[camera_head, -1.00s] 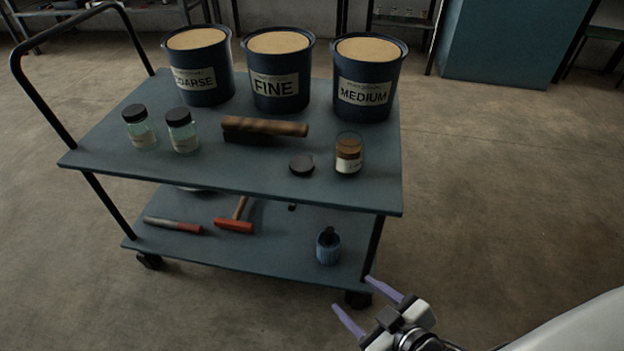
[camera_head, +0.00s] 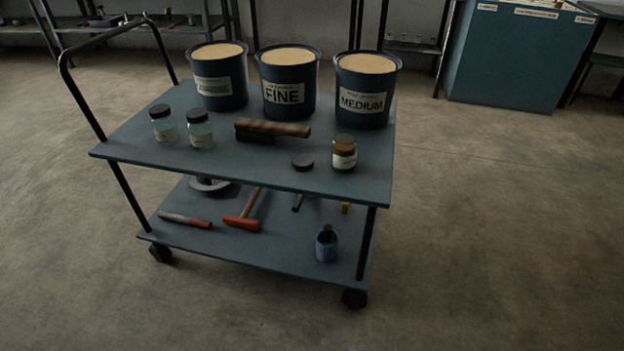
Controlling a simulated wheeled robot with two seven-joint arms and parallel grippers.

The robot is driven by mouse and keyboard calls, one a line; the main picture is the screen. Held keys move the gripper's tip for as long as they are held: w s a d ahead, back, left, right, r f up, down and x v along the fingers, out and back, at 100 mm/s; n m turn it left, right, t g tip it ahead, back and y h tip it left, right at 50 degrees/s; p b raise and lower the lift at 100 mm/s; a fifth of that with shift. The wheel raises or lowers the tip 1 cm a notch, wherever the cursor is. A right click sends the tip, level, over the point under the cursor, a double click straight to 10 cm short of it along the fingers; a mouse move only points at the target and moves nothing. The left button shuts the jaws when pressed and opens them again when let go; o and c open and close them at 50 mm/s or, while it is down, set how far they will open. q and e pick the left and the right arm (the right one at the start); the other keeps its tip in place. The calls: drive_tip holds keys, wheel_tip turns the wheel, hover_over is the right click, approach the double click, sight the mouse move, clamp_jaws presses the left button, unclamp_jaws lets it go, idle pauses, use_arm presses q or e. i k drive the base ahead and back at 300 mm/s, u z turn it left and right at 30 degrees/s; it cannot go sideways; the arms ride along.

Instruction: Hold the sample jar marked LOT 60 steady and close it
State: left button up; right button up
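An open glass jar (camera_head: 344,154) with brown contents and a pale label stands upright near the right front of the cart's top shelf. Its label is too small to read. A dark round lid (camera_head: 302,161) lies on the shelf just left of it, apart from the jar. Two closed jars with dark lids, one at the left (camera_head: 163,124) and one beside it (camera_head: 200,129), stand at the left of the shelf; their labels are also unreadable. Neither gripper shows in the head view now.
The cart (camera_head: 240,175) has a top shelf with a wooden brush (camera_head: 272,130) and three tubs marked FINE (camera_head: 288,82), MEDIUM (camera_head: 364,92) and one blurred (camera_head: 217,78). Its lower shelf holds a hammer (camera_head: 243,222), a red-handled tool (camera_head: 186,220) and a blue container (camera_head: 326,245). Floor in front is clear.

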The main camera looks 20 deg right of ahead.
sight(344, 144)
drive_tip(key=z, duration=0.05)
drive_tip(key=k, duration=0.1)
drive_tip(key=z, duration=0.75)
drive_tip(key=i, duration=0.9)
drive_tip(key=u, duration=0.9)
